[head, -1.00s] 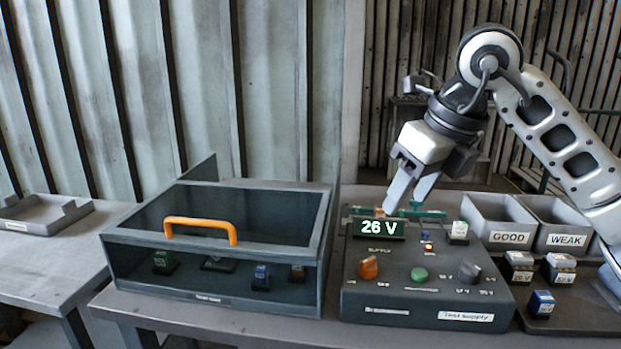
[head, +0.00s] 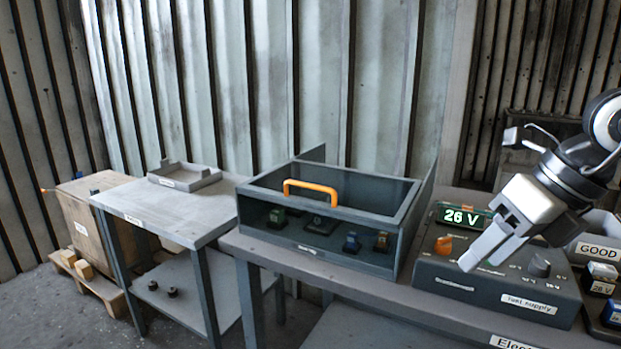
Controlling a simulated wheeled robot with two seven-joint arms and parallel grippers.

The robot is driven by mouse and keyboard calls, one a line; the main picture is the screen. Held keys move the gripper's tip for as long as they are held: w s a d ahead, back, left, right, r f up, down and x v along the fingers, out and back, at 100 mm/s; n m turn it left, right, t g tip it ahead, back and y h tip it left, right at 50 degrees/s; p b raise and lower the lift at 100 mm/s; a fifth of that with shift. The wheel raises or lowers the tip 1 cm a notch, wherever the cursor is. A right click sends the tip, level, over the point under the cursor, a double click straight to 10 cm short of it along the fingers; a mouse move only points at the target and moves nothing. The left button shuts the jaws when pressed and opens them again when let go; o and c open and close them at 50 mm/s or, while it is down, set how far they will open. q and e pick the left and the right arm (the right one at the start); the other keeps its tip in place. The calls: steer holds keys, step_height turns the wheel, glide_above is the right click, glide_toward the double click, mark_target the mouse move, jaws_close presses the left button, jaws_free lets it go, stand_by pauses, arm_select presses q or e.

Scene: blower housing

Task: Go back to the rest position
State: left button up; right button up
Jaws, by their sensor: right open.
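My right gripper (head: 481,250) is open and empty. It hangs in front of the test supply box, its fingers pointing down and to the left. The test supply box (head: 540,308) stands on the bench, with a green display reading 26 V (head: 464,216), an orange knob (head: 443,245) and a dark knob (head: 540,264). The gripper hides part of its top. My left gripper is not in view.
A clear-fronted case with an orange handle (head: 310,188) holds several small parts. A side table (head: 160,212) carries a grey tray (head: 186,176). A wooden crate (head: 95,225) on a pallet stands far left. The GOOD bin (head: 598,250) is partly cut off at right.

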steer(key=s+a+f+m+y, duration=0.1)
steer(key=s+a+m+y, duration=0.15)
steer(key=a+y, duration=0.65)
steer(key=s+a+f+m+y, duration=0.1)
steer(key=s+a+m+y, duration=0.15)
steer(key=a+y, duration=0.65)
steer(key=w+d+f+m+t+h, duration=0.25)
steer(key=f+m+t+h, duration=0.55)
steer(key=m, duration=0.5)
steer(key=w+d+f+m+t+h, duration=0.2)
steer(key=d+f+m+t+h, duration=0.2)
steer(key=f+m+t+h, duration=0.7)
steer(key=s+d+f+m+g, duration=0.1)
steer(key=s+f+m+g, duration=0.8)
steer(key=f, duration=0.6)
steer(key=s+g, duration=0.2)
steer(key=s, duration=0.1)
steer(key=shift+s+f+g, duration=0.15)
steer(key=shift+g, duration=0.15)
